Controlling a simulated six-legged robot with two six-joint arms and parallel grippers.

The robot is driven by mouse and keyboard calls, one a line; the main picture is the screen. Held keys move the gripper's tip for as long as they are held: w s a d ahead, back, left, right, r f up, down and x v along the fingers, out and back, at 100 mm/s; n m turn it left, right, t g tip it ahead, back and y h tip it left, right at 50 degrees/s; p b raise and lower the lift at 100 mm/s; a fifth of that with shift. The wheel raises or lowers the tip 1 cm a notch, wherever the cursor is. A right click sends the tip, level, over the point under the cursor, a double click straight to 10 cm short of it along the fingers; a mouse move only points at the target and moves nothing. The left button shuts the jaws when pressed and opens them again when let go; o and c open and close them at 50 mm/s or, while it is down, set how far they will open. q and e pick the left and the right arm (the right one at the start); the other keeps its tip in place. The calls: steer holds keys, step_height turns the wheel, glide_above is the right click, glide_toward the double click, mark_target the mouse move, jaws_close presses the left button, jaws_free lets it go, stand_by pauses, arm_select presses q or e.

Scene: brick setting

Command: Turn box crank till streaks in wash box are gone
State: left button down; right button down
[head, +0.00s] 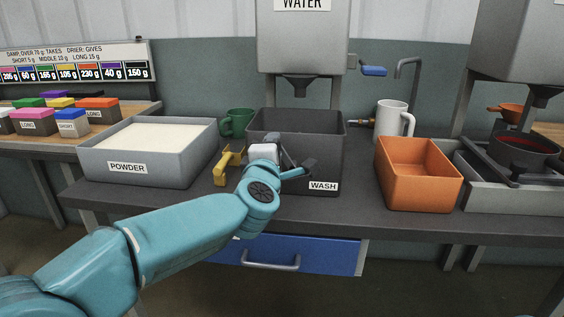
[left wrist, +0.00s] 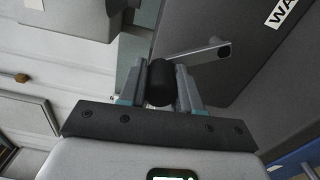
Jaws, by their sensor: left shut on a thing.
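The dark grey wash box (head: 328,130) with a white WASH label stands in the middle of the bench. My left gripper (head: 296,168) is at its front wall. In the left wrist view, the left gripper (left wrist: 160,88) is shut on the black crank knob (left wrist: 160,80), with a finger on each side. The grey crank arm (left wrist: 200,49) runs from behind the knob to a pivot by the box wall (left wrist: 262,72). In the head view, my wrist and gripper hide most of the crank. I cannot make out any streaks inside the box. My right gripper is not in view.
A powder bin (head: 195,152) stands left, with a yellow object (head: 222,172) and green mug (head: 235,122) beside the wash box. A white mug (head: 391,120) and orange bin (head: 419,189) stand right. The water tank (head: 303,40) hangs above. A blue drawer (head: 310,258) is below.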

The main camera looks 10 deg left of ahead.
arm_select(q)
steer(key=shift+a+f+n+b, duration=0.45)
steer(key=shift+f+n+b, duration=0.15)
steer(key=shift+n+b, duration=0.3)
steer(key=shift+a+f+n+b, duration=0.25)
steer(key=shift+a+n+b, duration=0.1)
steer(key=shift+n+b, duration=0.35)
steer(key=shift+a+f+n+b, duration=0.3)
steer(key=shift+n+b, duration=0.3)
steer(key=shift+n, duration=0.2)
steer(key=c, duration=0.8)
jaws_free()
steer(key=s, duration=1.6)
steer(key=shift+s, duration=0.15)
